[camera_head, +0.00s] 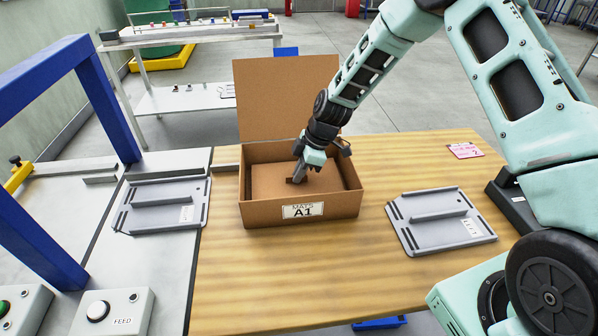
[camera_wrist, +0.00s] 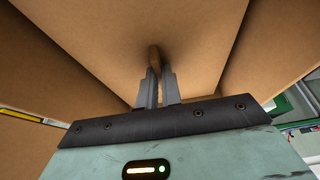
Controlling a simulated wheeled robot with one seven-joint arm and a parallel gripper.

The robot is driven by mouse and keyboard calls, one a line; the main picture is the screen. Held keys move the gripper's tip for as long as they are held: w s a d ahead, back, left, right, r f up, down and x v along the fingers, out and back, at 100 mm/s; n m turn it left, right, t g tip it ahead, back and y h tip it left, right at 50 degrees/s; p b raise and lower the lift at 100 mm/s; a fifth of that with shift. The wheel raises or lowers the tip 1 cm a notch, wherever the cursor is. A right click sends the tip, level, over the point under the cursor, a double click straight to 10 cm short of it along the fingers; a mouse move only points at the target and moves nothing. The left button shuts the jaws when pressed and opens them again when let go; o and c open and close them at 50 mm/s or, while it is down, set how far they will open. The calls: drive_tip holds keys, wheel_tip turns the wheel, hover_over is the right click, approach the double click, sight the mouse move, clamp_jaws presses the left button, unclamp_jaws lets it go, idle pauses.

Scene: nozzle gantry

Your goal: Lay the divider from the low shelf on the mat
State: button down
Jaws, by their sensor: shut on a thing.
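An open cardboard box (camera_head: 330,205) labelled "MATS A1" stands on the wooden table with its lid flap raised at the back. A flat brown cardboard sheet (camera_head: 268,178), seemingly the divider, lies inside it; it fills much of the wrist view (camera_wrist: 185,30). My gripper (camera_head: 298,177) reaches down into the box. In the wrist view my gripper (camera_wrist: 157,80) is shut on a small brown tab (camera_wrist: 154,56) at the sheet. No mat shows; anything beneath the sheet is hidden. I cannot tell whether the sheet rests on something or hangs slightly above it.
Grey trays with raised bars lie left (camera_head: 165,204) and right (camera_head: 440,220) of the box. A pink card (camera_head: 465,150) lies at the back right. A blue frame (camera_head: 105,85) stands at left. A white bench (camera_head: 185,98) with a low shelf stands behind. The table front is clear.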

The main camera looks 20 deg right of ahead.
drive_tip(key=shift+f, duration=0.3)
drive_tip(key=c, duration=1.6)
unclamp_jaws()
drive_tip(key=shift+r, duration=0.1)
